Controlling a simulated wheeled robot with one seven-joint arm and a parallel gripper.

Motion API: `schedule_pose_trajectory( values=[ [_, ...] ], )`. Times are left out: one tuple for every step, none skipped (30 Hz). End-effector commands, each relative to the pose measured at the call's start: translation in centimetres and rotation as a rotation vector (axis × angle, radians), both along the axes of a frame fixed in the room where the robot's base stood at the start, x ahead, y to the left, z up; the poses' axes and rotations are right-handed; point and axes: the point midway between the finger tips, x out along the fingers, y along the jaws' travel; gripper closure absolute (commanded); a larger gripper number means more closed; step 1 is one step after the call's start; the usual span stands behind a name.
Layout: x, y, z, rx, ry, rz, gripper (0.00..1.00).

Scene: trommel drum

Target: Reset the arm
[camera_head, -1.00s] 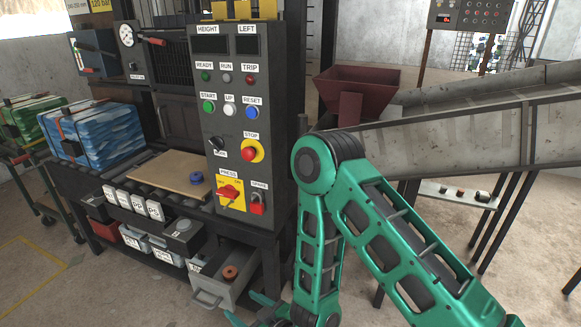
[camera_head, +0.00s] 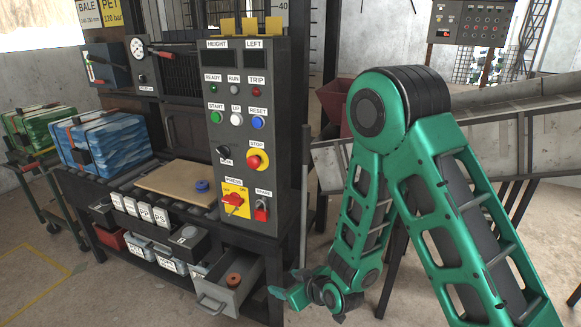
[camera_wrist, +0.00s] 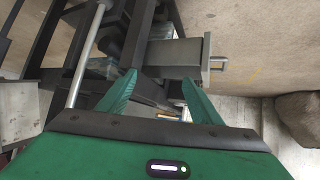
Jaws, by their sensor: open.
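My gripper (camera_head: 296,290) is low in the head view, at the end of my folded green arm, just right of the open drawer. In the wrist view its two green fingers (camera_wrist: 158,95) are spread apart with nothing between them. The elbow of my arm stands high at the right of the head view and covers part of the chute behind. The grey drawer (camera_head: 212,305) is pulled out and holds a round orange-brown item (camera_head: 233,280). In the wrist view the drawer (camera_wrist: 190,55) shows ahead of the fingers, apart from them.
The press control panel (camera_head: 241,130) stands left of my arm. A board (camera_head: 170,184) with a blue ring (camera_head: 202,186) lies on the rollers. Blue bales (camera_head: 110,140) sit at the left. A metal chute (camera_head: 480,125) and a red hopper (camera_head: 334,100) are behind my arm. Floor at lower left is clear.

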Motion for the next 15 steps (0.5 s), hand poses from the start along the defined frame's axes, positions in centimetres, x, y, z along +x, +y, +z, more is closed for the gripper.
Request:
schedule_pose_trajectory(
  values=[
    [1.0, -2.2, 1.4, -0.023, 0.015, -0.032, 0.41],
    [1.4, -3.4, 1.9, -0.039, 0.029, -0.05, 0.41],
    [1.8, -5.1, 2.6, -0.061, 0.049, -0.074, 0.41],
    [2.0, -6.4, 3.1, -0.076, 0.067, -0.092, 0.41],
    [2.2, -7.8, 3.6, -0.092, 0.082, -0.112, 0.41],
    [2.4, -9.6, 4.4, -0.112, 0.105, -0.14, 0.41],
    [2.4, -11.0, 4.9, -0.126, 0.122, -0.163, 0.41],
    [2.4, -12.4, 5.5, -0.139, 0.141, -0.186, 0.41],
    [2.3, -14.3, 6.3, -0.157, 0.164, -0.218, 0.41],
    [2.1, -15.7, 6.8, -0.169, 0.183, -0.243, 0.41],
    [1.9, -17.1, 7.5, -0.178, 0.201, -0.269, 0.41],
    [1.6, -19.0, 8.2, -0.192, 0.228, -0.305, 0.41],
    [1.2, -20.4, 8.8, -0.202, 0.248, -0.332, 0.41],
    [0.8, -21.8, 9.5, -0.209, 0.267, -0.361, 0.41],
    [0.1, -23.6, 10.3, -0.219, 0.296, -0.399, 0.41]
  ],
)
